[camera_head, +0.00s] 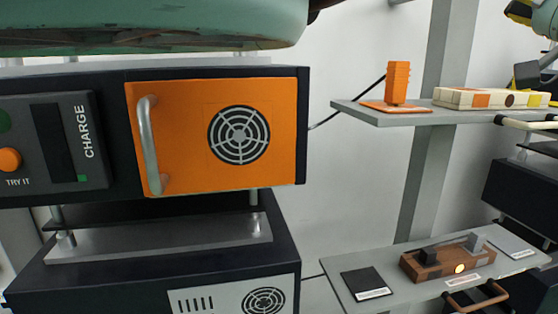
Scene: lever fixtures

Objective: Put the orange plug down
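An orange, ridged, upright block (397,83), which looks like the orange plug, stands on a flat orange base on the upper right grey shelf (420,117). I cannot tell whether it is fixed to that base. A dark cable runs down to the left behind the shelf. I cannot make out my gripper in this view, and nothing is seen touching the block.
A cream box with orange patches (490,98) lies right of the block. A machine with an orange, handled door (205,170) fills the left. A lower shelf (340,281) holds a brown lever box (447,262) and a dark pad (366,283). A teal body overhangs the top left.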

